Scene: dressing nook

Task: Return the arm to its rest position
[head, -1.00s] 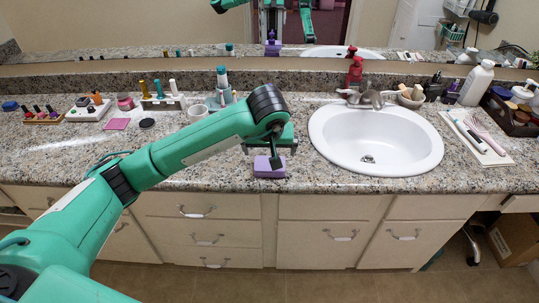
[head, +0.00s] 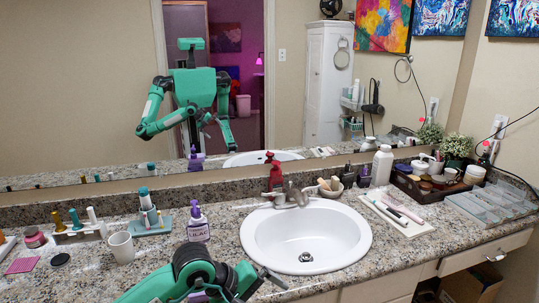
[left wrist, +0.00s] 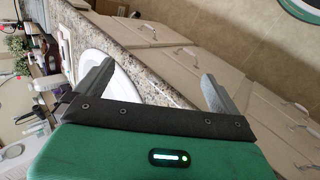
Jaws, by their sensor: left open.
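My left arm comes in at the bottom of the head view, and its gripper (head: 265,283) is over the front of the counter, left of and in front of the sink. In the left wrist view, the two fingers of the left gripper (left wrist: 155,88) are spread apart with nothing between them. A purple-capped bottle labelled LILAC (head: 197,225) stands upright on the counter behind my arm, apart from it. A small purple patch shows beside my arm at the bottom edge, mostly hidden. My right gripper is not directly in view.
The white sink (head: 306,240) lies right of my arm, with a faucet (head: 287,197) and red soap pump (head: 273,172) behind it. A white tray (head: 396,214) and a dark basket (head: 435,186) are at right.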

